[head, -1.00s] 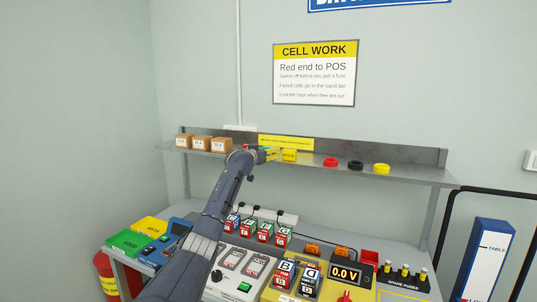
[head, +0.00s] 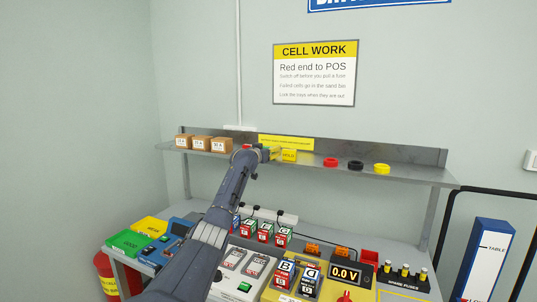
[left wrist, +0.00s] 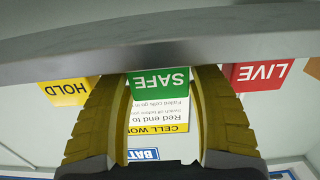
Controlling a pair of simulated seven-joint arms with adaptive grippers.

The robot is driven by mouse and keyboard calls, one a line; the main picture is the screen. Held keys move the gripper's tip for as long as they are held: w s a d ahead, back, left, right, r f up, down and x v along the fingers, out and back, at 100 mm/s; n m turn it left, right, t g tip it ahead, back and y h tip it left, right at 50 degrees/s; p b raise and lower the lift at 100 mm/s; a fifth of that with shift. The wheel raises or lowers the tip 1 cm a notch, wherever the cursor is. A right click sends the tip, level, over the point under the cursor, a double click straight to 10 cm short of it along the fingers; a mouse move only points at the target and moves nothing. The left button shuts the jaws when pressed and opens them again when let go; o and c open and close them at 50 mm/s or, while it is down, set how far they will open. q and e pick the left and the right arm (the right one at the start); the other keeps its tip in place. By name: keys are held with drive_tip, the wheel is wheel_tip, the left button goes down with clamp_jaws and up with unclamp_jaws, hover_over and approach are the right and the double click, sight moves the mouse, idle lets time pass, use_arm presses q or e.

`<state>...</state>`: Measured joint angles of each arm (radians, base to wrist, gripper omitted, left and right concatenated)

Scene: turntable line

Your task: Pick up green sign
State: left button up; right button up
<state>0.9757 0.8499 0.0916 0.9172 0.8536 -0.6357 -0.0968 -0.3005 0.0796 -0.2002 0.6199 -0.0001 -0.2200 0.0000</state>
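The green sign (left wrist: 160,83), marked SAFE, appears upside down in the left wrist view, by the shelf edge. My left gripper (left wrist: 162,85) has its two yellow fingers on either side of the sign. They look apart, with thin gaps at the sign's edges; contact is hard to tell. In the head view my left gripper (head: 272,153) is small at the shelf and covers most of the green sign. My right gripper is not in view.
A yellow HOLD sign (head: 289,156) stands close to the right of the gripper. A red LIVE sign (left wrist: 261,75) is on the other side. The metal shelf (head: 320,169) also holds cardboard boxes (head: 201,144) and coloured rings (head: 356,164). A crowded bench lies below.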

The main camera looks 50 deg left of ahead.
use_arm(q)
drive_tip(key=c, duration=0.8)
drive_tip(key=shift+o, duration=0.2)
drive_tip(key=shift+r, duration=0.1)
